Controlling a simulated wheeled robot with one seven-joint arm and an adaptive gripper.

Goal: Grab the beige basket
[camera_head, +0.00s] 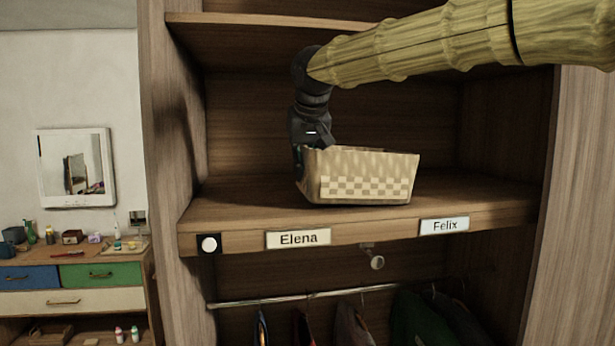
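The beige basket (368,174) stands upright on the middle shelf of a wooden wardrobe, above the Elena and Felix labels. It has a woven wall with a checkered band. My gripper (301,160) is black and points down at the basket's left end, at its rim. It appears to touch or overlap the left wall. The fingertips are small and partly hidden against the basket, so I cannot tell whether they are closed on the rim. The basket's inside is mostly hidden.
The shelf (480,204) is clear right of the basket. An upper shelf (235,30) lies above, close to my arm. The wardrobe's left side panel (172,130) is near. Clothes hang from a rail (290,299) below. A dresser (75,299) with small items stands left.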

